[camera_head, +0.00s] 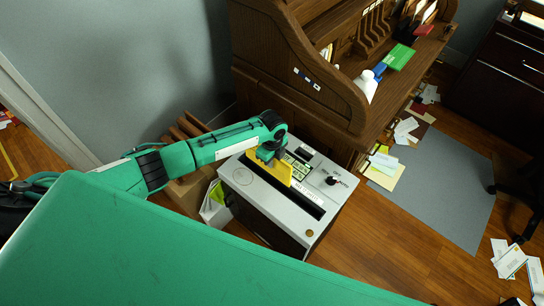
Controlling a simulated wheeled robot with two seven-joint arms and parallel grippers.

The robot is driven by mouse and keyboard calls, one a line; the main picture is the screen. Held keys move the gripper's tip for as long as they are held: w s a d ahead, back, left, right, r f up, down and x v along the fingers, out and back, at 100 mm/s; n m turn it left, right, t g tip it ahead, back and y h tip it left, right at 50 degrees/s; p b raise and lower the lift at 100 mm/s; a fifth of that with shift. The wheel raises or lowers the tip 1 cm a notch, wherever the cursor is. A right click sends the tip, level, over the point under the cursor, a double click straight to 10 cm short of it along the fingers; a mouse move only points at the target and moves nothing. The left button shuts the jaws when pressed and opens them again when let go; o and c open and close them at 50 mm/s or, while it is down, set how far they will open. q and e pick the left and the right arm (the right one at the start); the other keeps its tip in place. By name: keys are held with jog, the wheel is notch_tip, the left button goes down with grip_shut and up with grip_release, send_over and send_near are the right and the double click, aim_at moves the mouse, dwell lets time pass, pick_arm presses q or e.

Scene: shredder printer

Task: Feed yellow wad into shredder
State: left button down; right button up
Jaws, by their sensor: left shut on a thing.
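The yellow wad (271,168) looks like a flat yellow sheaf, standing on edge. My left gripper (271,154) is shut on its upper part and partly hides it. The shredder (240,177) is a grey box with a dark slot (290,190) along its top, a control panel with buttons and a black knob. The wad is over the top of the shredder, at the left part of the slot. I cannot tell whether its lower edge is inside the slot. My right gripper is not in view.
A wooden roll-top desk (285,62) stands right behind the shredder, with a white bottle and a green object on it. Papers lie on the floor to the right around a grey mat (436,190). A bin with papers (215,208) stands left of the shredder.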

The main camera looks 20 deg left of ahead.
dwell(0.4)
pick_arm(q)
notch_tip(320, 180, down, 6)
jog(key=b, duration=0.3)
jog(key=shift+b, duration=0.3)
jog(key=c, duration=1.5)
grip_release()
jog(key=shift+o, duration=0.2)
notch_tip(320, 180, up, 14)
jog(key=b, duration=0.1)
jog(key=shift+f, duration=0.1)
